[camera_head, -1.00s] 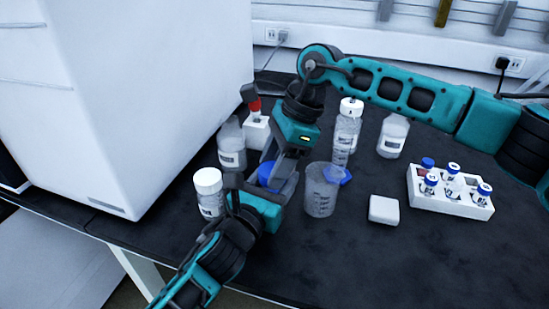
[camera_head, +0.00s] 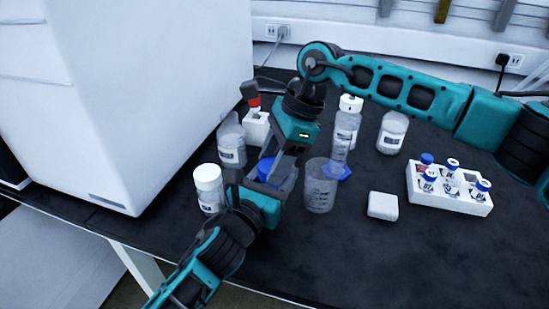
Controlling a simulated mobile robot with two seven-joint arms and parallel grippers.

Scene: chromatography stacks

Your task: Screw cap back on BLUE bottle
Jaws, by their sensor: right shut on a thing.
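A blue cap (camera_head: 267,170) shows between my two grippers near the middle left of the bench. My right gripper (camera_head: 276,165) reaches down from above and is shut on the blue cap. My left gripper (camera_head: 270,190) comes in low from the front, just below the cap. Its fingers are mostly hidden, so I cannot tell whether they are open or shut. The bottle under the cap is hidden by the grippers, and I cannot tell how the cap sits on it.
A white-capped bottle (camera_head: 209,190) stands left of my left gripper, a graduated beaker (camera_head: 319,190) close on the right. Behind are clear bottles (camera_head: 232,146) (camera_head: 392,134). A white box (camera_head: 383,206) and vial rack (camera_head: 452,202) stand right. The front right bench is clear.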

